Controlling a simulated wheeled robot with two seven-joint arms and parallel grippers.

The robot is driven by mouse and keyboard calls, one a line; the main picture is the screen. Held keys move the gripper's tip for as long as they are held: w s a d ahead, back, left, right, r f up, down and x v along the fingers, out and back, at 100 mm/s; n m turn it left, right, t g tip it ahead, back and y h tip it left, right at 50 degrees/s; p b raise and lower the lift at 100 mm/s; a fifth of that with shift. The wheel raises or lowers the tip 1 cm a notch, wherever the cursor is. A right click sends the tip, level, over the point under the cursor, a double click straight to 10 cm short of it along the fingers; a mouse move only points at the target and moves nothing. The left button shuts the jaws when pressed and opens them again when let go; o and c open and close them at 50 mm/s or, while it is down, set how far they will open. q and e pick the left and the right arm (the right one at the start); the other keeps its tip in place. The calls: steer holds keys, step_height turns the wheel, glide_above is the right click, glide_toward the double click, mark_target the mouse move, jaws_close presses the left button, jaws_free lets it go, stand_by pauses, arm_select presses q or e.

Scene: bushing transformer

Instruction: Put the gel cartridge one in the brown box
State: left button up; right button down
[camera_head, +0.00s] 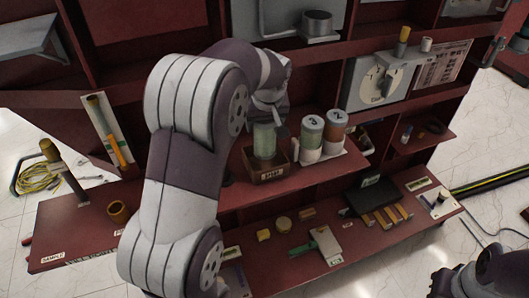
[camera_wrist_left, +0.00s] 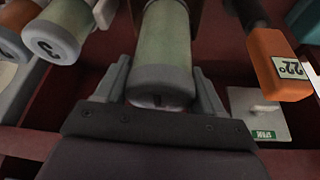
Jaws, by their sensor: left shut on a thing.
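Gel cartridge one (camera_head: 264,141) is a pale green cylinder with a grey cap, upright at the brown box (camera_head: 268,174). Its lower end is hidden by the box's front wall, so I cannot tell whether it touches the bottom. My left gripper (camera_head: 271,120) is shut on the cartridge's upper part. In the left wrist view, the cartridge (camera_wrist_left: 166,50) lies between the two fingers of my left gripper (camera_wrist_left: 161,78), its grey cap towards the camera. My right gripper is not in view; only part of my right arm shows at the lower right.
Two numbered cartridges stand right of the box, one green (camera_head: 311,138) and one orange-brown (camera_head: 335,132). The lower shelf holds yellow blocks (camera_head: 383,217) and a dark case (camera_head: 372,196). An orange block (camera_wrist_left: 279,66) hangs at right in the wrist view.

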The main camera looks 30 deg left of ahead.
mark_target(267, 122)
arm_select(q)
step_height(267, 122, down, 5)
steer(key=shift+f+b, duration=0.1)
steer(key=shift+b, duration=0.35)
steer(key=shift+f, duration=0.1)
steer(key=o, duration=1.2)
steer(key=shift+f, duration=0.1)
steer(key=shift+o, duration=0.2)
steer(key=shift+r, duration=0.4)
steer(key=p+v, duration=0.1)
steer(key=v, duration=1)
steer(key=shift+d+p, duration=0.15)
steer(key=shift+p, duration=0.25)
steer(key=s+d+f+m+g+h, duration=0.1)
steer(key=s+d+f+m, duration=0.3)
steer(key=s+f, duration=0.2)
steer(key=s+d+f+m+g+h, duration=0.1)
steer(key=s+d+f+m, duration=0.2)
steer(key=s, duration=0.8)
step_height(267, 122, down, 4)
steer(key=d, duration=0.2)
steer(key=shift+d+f+m+h, duration=0.25)
steer(key=shift+d+m+h, duration=0.05)
steer(key=shift+d+m, duration=0.1)
